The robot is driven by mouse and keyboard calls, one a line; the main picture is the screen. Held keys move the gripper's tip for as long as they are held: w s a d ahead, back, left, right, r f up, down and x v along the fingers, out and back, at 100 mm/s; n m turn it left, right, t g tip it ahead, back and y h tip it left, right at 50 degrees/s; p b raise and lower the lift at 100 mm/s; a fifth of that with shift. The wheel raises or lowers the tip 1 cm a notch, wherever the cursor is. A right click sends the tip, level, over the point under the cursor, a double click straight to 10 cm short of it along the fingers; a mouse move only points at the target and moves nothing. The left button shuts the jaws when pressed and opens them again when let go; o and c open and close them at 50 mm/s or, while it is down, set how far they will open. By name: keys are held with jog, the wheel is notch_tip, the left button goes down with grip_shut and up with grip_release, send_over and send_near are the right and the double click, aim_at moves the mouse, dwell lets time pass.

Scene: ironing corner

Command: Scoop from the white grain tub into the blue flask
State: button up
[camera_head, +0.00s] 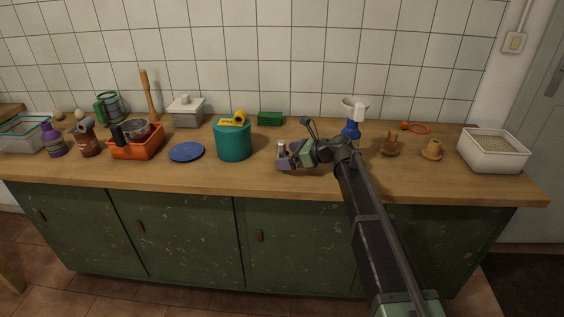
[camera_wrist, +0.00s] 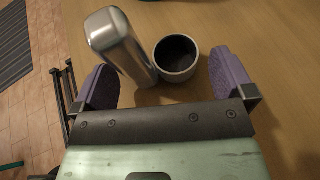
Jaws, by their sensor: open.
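The white grain tub (camera_head: 493,158), filled with pale grain, stands at the right end of the counter. The blue flask (camera_head: 350,131) stands toward the back right of centre, partly hidden behind my arm, with a white funnel-like piece (camera_head: 355,108) above it. My gripper (camera_head: 289,158) is low over the counter's middle, left of the flask. In the wrist view its purple fingers (camera_wrist: 164,84) are open on either side of a silver upright handle-like piece (camera_wrist: 122,47) and a small grey cup (camera_wrist: 176,59), dark inside. The silver piece also shows in the head view (camera_head: 281,147).
A teal canister (camera_head: 233,142) and a blue disc (camera_head: 186,152) lie left of my gripper. An orange bin (camera_head: 137,148) stands farther left. Two brown stoppers (camera_head: 432,150) sit between flask and tub. The counter front (camera_head: 215,179) is clear.

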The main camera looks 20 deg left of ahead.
jog(key=shift+x, duration=1.25)
jog(key=shift+d, duration=0.1)
jog(key=shift+c, duration=0.2)
jog(key=c, duration=0.7)
jog(key=shift+c, duration=0.2)
